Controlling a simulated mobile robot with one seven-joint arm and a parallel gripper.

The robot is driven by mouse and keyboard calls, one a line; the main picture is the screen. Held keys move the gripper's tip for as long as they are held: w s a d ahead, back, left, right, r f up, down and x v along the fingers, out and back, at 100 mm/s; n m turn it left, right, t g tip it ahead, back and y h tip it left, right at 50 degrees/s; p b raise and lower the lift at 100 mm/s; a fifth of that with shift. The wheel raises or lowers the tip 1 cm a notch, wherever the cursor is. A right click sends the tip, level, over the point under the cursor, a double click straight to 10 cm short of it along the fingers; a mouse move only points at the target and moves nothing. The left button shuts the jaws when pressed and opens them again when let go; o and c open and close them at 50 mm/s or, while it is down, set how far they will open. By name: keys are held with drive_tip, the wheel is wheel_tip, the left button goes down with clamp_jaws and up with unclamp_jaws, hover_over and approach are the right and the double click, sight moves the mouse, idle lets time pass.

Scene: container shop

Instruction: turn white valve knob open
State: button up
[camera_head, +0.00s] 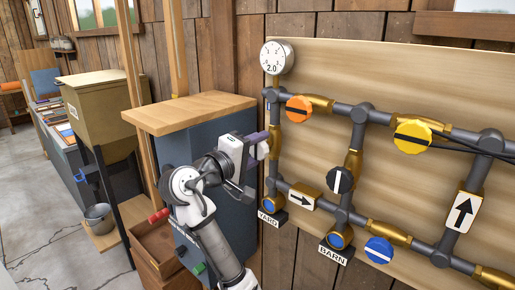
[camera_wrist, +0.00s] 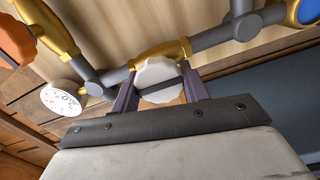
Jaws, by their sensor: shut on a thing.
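The white valve knob (camera_wrist: 158,73) sits on a brass valve body (camera_wrist: 163,50) in the wrist view. A dark bar crosses its face. My gripper (camera_wrist: 160,84) has one finger on each side of the knob and is shut on it. In the head view my gripper (camera_head: 258,146) reaches the left vertical pipe, below the gauge. The white knob (camera_head: 263,150) is mostly hidden there behind my fingers.
Close by are an orange knob (camera_head: 299,108), a yellow knob (camera_head: 412,136), a black knob (camera_head: 340,180) and a blue knob (camera_head: 379,250). A gauge (camera_head: 277,57) tops the left pipe. A wood-topped cabinet (camera_head: 190,110) stands left of the board.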

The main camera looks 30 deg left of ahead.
drive_tip(key=o, duration=1)
drive_tip(key=shift+s, duration=0.15)
drive_tip(key=s+b, duration=0.1)
drive_tip(key=s, duration=0.3)
drive_tip(key=s+a+b, duration=0.1)
drive_tip(key=s+b, duration=0.1)
drive_tip(key=s, duration=0.3)
drive_tip(key=s+a+b, duration=0.1)
drive_tip(key=s, duration=0.3)
drive_tip(key=shift+s, duration=0.25)
drive_tip(key=shift+b, duration=0.3)
